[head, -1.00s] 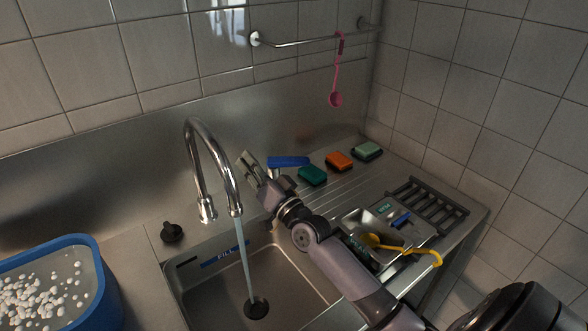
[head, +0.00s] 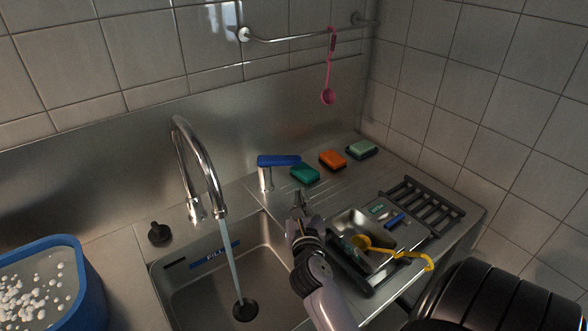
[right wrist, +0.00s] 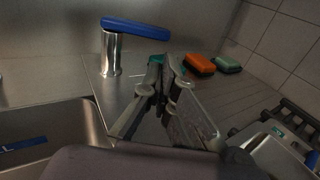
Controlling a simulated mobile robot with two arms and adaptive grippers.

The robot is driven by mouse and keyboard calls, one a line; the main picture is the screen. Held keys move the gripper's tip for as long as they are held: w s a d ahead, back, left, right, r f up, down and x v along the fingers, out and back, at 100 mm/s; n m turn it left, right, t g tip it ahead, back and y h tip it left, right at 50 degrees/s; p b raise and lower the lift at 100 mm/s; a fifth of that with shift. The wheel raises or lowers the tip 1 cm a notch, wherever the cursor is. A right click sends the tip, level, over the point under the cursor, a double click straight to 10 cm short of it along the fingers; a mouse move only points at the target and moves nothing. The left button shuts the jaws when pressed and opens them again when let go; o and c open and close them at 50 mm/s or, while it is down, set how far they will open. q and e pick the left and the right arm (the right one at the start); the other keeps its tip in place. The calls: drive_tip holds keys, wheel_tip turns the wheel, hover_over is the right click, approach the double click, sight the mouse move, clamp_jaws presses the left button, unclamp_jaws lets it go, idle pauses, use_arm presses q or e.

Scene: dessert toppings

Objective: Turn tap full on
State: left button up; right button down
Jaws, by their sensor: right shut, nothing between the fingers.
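The tap spout (head: 203,165) is a chrome gooseneck, and a stream of water (head: 231,262) runs from it into the sink. The tap's blue lever (head: 278,160) sits on a short chrome post (head: 266,180) to the right of the spout and points to the right. The lever (right wrist: 149,26) and its post (right wrist: 111,53) also show in the right wrist view. My right gripper (head: 301,198) is shut and empty, in front of the lever and apart from it. In the right wrist view my right gripper's fingertips (right wrist: 166,62) are close together, below the lever's free end. My left gripper is out of view.
Teal (head: 304,173), orange (head: 332,159) and green (head: 361,149) sponges lie behind my right gripper. A metal tray (head: 346,221) with a yellow scoop (head: 398,253) stands to the right. A blue tub (head: 90,275) is at the left. A pink spoon (head: 328,96) hangs from the rail.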

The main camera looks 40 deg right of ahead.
sight(297, 161)
drive_tip(key=p+x, duration=0.1)
drive_tip(key=x, duration=1.1)
drive_tip(key=shift+w+d+r, duration=0.1)
drive_tip(key=shift+w+d, duration=0.1)
drive_tip(key=shift+w, duration=0.15)
drive_tip(key=shift+w+d+r+p, duration=0.15)
drive_tip(key=shift+w+d+p, duration=0.3)
drive_tip(key=shift+d, duration=0.2)
drive_tip(key=shift+r, duration=0.2)
